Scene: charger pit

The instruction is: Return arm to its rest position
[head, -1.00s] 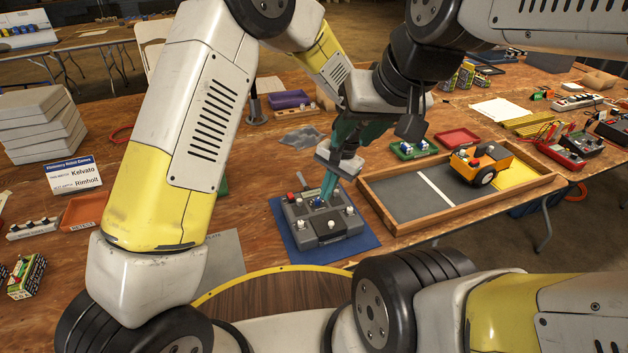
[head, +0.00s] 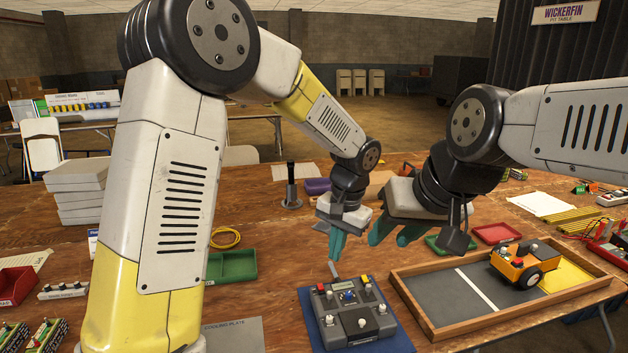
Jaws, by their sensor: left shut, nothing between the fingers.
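My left gripper (head: 337,246) hangs with its teal fingers shut and empty, pointing down just above the back edge of the grey control box (head: 350,330). The box lies on a blue mat (head: 309,322) and has red and white buttons and a blue knob on top. A gap shows between the fingertips and the box. My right gripper (head: 397,235) is to the right of the left one, at the end of the arm from the right. Its teal fingers look spread, with nothing visible between them.
A wood-framed tray (head: 440,332) with an orange toy vehicle (head: 524,262) lies at right. Green (head: 231,266) and red (head: 497,233) trays, a black post (head: 291,188) and stacked white boxes (head: 76,192) stand around.

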